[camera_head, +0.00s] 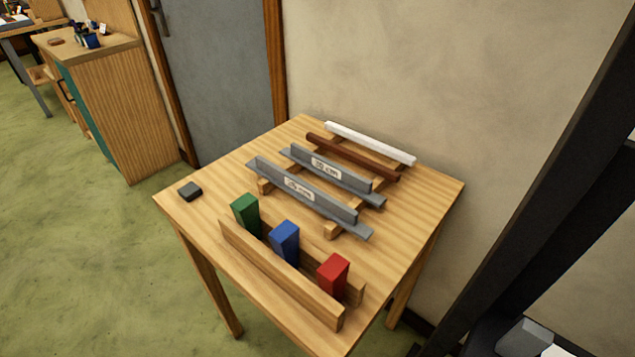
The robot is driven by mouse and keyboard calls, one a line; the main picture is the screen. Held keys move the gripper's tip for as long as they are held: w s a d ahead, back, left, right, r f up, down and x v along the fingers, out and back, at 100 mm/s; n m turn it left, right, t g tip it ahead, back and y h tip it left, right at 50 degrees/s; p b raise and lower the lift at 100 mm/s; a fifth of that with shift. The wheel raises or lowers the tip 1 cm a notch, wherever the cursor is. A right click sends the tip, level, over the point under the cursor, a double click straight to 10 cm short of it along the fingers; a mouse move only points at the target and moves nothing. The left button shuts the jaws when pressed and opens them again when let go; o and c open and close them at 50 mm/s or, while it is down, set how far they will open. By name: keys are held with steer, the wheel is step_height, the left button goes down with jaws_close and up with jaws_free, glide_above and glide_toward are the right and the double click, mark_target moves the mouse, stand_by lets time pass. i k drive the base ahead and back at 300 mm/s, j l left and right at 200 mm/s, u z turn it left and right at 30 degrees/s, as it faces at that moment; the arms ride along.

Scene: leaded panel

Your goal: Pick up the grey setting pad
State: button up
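A small dark grey block (190,191), which looks like the grey setting pad, lies flat near the left corner of the wooden table (215,180). It stands apart from the other things, and nothing covers it. My gripper does not show in this view, so its place relative to the pad cannot be seen.
A wooden rack (275,272) to the right of the pad holds a green block (245,215), a blue block (285,243) and a red block (332,274). Behind it, two labelled grey bars (305,192), a brown bar (352,157) and a white bar (370,143) lie on wooden rails. A wall bounds the table's back.

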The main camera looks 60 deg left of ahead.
mark_target(190, 190)
steer(key=l+u, duration=0.1)
steer(key=u, duration=2)
steer(key=i+l+u, duration=0.5)
steer(key=l+u, duration=0.35)
